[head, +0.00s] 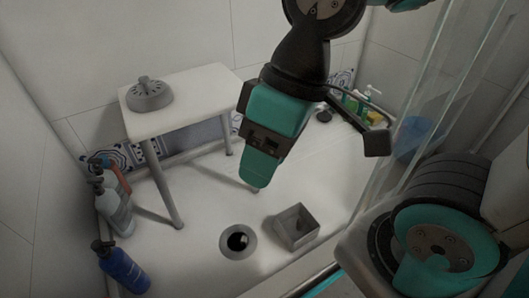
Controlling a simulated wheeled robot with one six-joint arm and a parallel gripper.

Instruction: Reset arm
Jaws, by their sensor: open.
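My arm comes down from the top of the head view. My gripper (322,150) hangs over the shower floor, to the right of the white stool. It is open, with a teal-and-black part on the left and a dark finger reaching out to the right. I see nothing held between its fingers. It looks clear of the stool, though its exact height is hard to tell.
The white stool (201,105) bears a grey knobbed disc (150,94). A blue bottle (122,267) and a pale bottle (116,212) stand left. A drain (238,241) and open square box (293,227) are on the floor. Glass panels (425,95) stand right.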

